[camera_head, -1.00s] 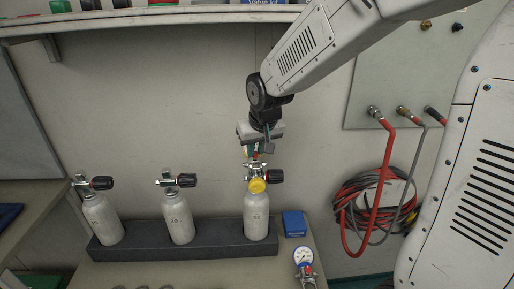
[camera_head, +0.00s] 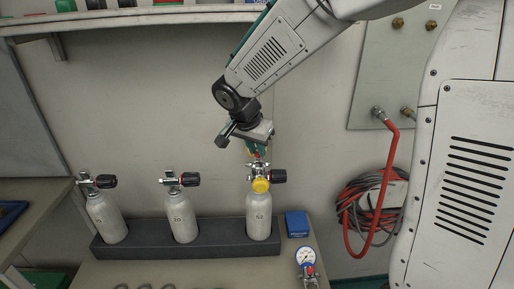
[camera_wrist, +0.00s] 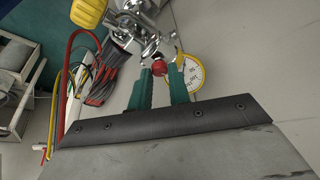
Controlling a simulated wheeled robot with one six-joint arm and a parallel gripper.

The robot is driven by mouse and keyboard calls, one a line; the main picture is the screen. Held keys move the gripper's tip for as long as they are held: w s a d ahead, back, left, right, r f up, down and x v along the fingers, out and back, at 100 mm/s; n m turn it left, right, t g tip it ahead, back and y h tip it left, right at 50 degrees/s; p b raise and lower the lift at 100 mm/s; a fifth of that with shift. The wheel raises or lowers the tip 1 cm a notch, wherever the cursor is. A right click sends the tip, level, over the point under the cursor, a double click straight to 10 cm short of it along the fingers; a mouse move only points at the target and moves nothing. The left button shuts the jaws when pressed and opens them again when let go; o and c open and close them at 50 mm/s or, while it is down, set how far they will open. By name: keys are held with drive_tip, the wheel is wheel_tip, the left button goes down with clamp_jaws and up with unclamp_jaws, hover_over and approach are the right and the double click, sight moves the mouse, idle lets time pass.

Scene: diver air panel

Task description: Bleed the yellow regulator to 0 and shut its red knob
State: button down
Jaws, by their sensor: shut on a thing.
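The yellow regulator (camera_head: 261,186) is mounted on the valve of the rightmost grey cylinder (camera_head: 258,215). Its yellow part (camera_wrist: 89,12) shows at the top left of the wrist view. The red knob (camera_wrist: 158,67) sits between the green fingertips of my gripper (camera_wrist: 160,76), which is shut on it. In the head view my gripper (camera_head: 256,150) reaches down onto the regulator from above, and the knob is mostly hidden. A yellow-rimmed gauge (camera_wrist: 190,76) is right of the fingers, partly covered; its needle is too small to read.
Two more cylinders (camera_head: 181,218) (camera_head: 106,218) stand left in the dark rack (camera_head: 160,246). A blue box (camera_head: 297,224) and a blue-rimmed gauge (camera_head: 306,254) lie to the right. Hoses (camera_head: 370,205) hang on the wall. A shelf (camera_head: 130,18) is above.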

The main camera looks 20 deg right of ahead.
drive_tip(key=shift+a+m, duration=0.1)
drive_tip(key=shift+m, duration=0.7)
drive_tip(key=shift+g, duration=0.3)
drive_tip(key=c, duration=1.3)
unclamp_jaws()
drive_tip(key=v, duration=0.7)
drive_tip(key=shift+a+r, duration=0.25)
drive_tip(key=shift+r, duration=0.1)
